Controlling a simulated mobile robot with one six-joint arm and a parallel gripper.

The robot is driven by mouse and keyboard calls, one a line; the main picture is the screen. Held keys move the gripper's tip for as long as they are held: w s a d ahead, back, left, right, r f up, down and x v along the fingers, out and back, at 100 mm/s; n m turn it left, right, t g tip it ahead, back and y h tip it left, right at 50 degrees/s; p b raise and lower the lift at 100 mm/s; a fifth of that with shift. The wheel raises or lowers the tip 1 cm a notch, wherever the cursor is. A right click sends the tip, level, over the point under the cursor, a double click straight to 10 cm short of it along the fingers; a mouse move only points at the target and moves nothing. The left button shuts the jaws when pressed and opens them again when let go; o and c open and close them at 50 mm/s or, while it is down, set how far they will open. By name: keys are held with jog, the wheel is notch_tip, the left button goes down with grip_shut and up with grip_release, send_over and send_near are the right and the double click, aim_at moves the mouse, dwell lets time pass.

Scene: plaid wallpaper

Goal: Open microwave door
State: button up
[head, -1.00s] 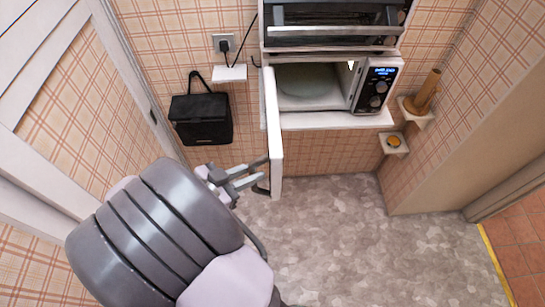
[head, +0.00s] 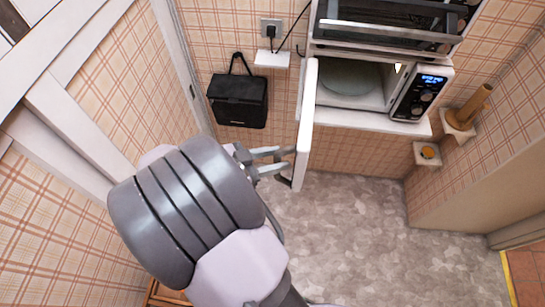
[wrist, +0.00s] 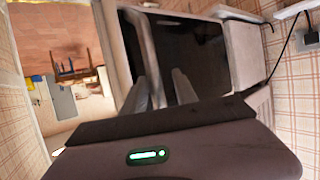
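The microwave (head: 420,93) sits on a white wall shelf, its lit control panel on the right and its cavity with a round plate exposed. Its door (head: 306,125) stands wide open, swung out toward me from the left side and seen nearly edge-on. My gripper (head: 284,160) is at the free end of the door, on its left, beside the dark handle (head: 286,181). Its two fingers are apart. In the wrist view the fingers (wrist: 160,85) also show a gap, with the dark door front (wrist: 195,60) beyond. Whether they touch the handle is unclear.
An oven (head: 385,30) is above the microwave. A black bag (head: 238,100) hangs on the wall to the left, below a small shelf and socket. Small corner shelves (head: 427,153) are at the right. A white panelled door is close on the left. The grey floor (head: 360,220) is clear.

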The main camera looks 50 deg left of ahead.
jog(key=p+v, duration=0.1)
jog(key=v, duration=1.6)
jog(key=shift+p, duration=0.3)
